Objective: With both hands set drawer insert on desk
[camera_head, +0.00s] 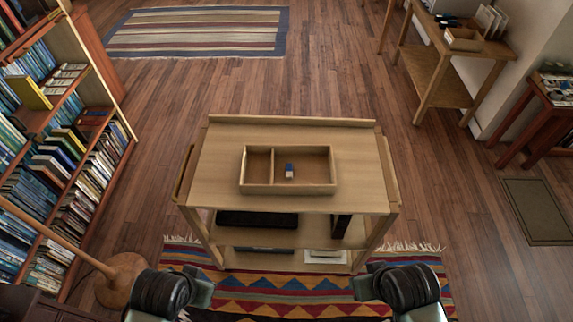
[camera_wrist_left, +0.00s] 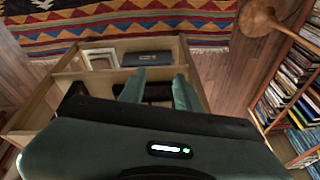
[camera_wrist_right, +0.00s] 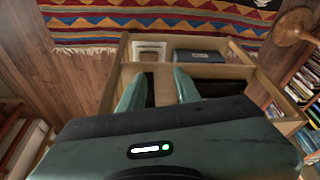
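The drawer insert (camera_head: 257,188) is a shallow wooden tray with a divider, making a narrow left and a wider right compartment. It rests on top of a light wooden cart (camera_head: 350,148) in the head view. A small blue and white block (camera_head: 289,171) lies in its right compartment. My left gripper (camera_wrist_left: 158,88) and my right gripper (camera_wrist_right: 158,88) each show two fingers apart with nothing between them. In the head view, only parts of my arms show at the bottom edge, short of the cart. The insert is not clearly visible in either wrist view. I cannot tell which table is the desk.
A bookcase (camera_head: 105,60) and round wooden stand base (camera_head: 124,280) are at left. A patterned rug (camera_head: 270,290) lies before the cart.

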